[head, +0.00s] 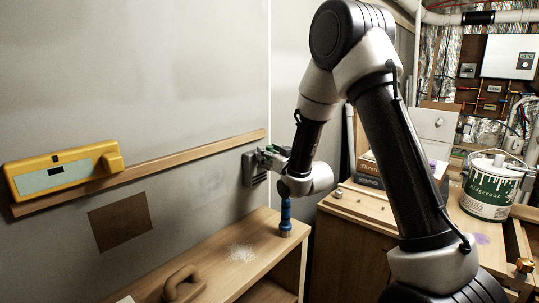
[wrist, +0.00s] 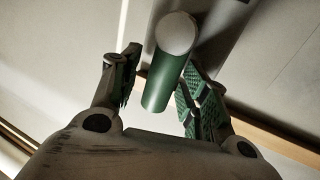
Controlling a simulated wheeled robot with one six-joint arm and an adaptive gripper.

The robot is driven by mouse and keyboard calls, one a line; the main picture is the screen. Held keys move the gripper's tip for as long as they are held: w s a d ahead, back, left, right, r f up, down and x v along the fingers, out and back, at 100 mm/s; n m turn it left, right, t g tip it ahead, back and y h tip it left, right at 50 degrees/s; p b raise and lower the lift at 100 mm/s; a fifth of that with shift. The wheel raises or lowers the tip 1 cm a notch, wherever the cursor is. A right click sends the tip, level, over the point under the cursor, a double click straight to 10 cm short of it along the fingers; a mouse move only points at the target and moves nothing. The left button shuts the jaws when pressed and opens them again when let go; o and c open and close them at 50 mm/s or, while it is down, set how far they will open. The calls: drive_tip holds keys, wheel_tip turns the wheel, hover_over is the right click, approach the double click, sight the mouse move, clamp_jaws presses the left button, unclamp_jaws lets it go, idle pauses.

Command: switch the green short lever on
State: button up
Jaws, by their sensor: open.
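The green short lever (wrist: 165,75) is a green cylinder with a pale round end in the wrist view. It lies between the two green-padded fingers of my gripper (wrist: 158,80), which are open on either side of it. The right finger is very close to the lever; I cannot tell whether it touches. In the head view my gripper (head: 271,157) is at a grey wall-mounted box (head: 250,171), just right of the wooden rail's end. The lever is hard to make out there, as my gripper partly covers it.
A wooden rail (head: 200,161) holds a yellow level (head: 65,172) on the left wall. Below my arm, a blue-handled tool (head: 286,215) stands on a wooden bench (head: 225,275) beside a float (head: 184,284). A paint can (head: 488,192) stands at the right. The wall above is clear.

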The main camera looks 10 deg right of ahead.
drive_tip(key=shift+c, duration=0.2)
clamp_jaws()
drive_tip(key=shift+d, duration=0.1)
drive_tip(key=shift+w+d+m+g, duration=0.15)
drive_tip(key=shift+d+m+g, duration=0.05)
drive_tip(key=shift+m, duration=0.35)
drive_tip(key=shift+w+d+m+g, duration=0.1)
drive_tip(key=shift+d+m+g, duration=0.1)
drive_tip(key=shift+m, duration=0.35)
drive_tip(key=w+d+f+m+g+y, duration=0.2)
drive_tip(key=d+f+m+g, duration=0.1)
drive_tip(key=m, duration=0.9)
drive_tip(key=shift+w+f+g+y, duration=0.15)
drive_tip(key=shift+f+g+y, duration=0.25)
drive_tip(key=shift+f+g, duration=0.55)
drive_tip(key=shift+f, duration=0.1)
